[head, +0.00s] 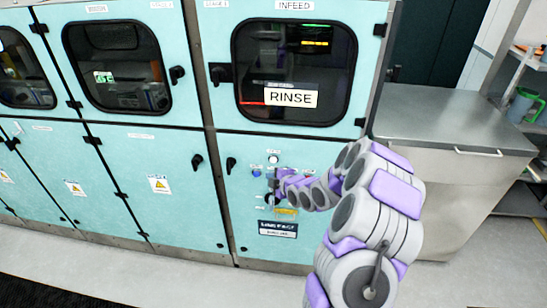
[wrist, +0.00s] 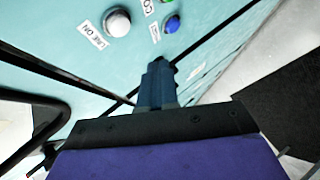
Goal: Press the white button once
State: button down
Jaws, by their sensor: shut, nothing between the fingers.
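The white button (head: 273,159) is a small round knob on the teal machine's front panel, below the RINSE window. In the wrist view the white button (wrist: 117,22) shows large near the top, with a label beside it. My gripper (head: 272,186) is in front of the panel, a little below the white button. In the wrist view my gripper (wrist: 158,64) has its fingers together, with nothing between them. Its tips appear apart from the button, below and right of it in that picture. I cannot tell whether the tips touch the panel.
A blue button (wrist: 172,24) sits close to the white one; this blue button (head: 256,172) is lower left in the head view. Black door handles (head: 231,163) stick out nearby. A steel counter (head: 440,130) stands at the right. The floor in front is clear.

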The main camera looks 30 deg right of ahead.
aim_at(273, 159)
jog(key=shift+w+d+p, duration=0.45)
jog(key=shift+w+p, duration=0.2)
jog(key=shift+w, duration=0.05)
jog(key=shift+w+d+p, duration=0.4)
jog(key=shift+w+p, duration=0.25)
jog(key=shift+p, duration=0.05)
jog(key=shift+w+d+p, duration=0.45)
jog(key=shift+w+p, duration=0.2)
jog(key=shift+w, duration=0.05)
dwell(0.6)
jog(key=shift+w+d, duration=0.25)
jog(key=shift+w, duration=0.05)
jog(key=shift+w+d+r+p, duration=0.1)
jog(key=shift+w+d+p, duration=0.2)
jog(key=shift+p, duration=0.3)
dwell(0.7)
jog(key=shift+s+a+b, duration=0.1)
jog(key=shift+a+b, duration=0.05)
jog(key=shift+b, duration=0.15)
jog(key=shift+s+a+b, duration=0.35)
jog(key=shift+s+b, duration=0.2)
jog(key=shift+b, duration=0.15)
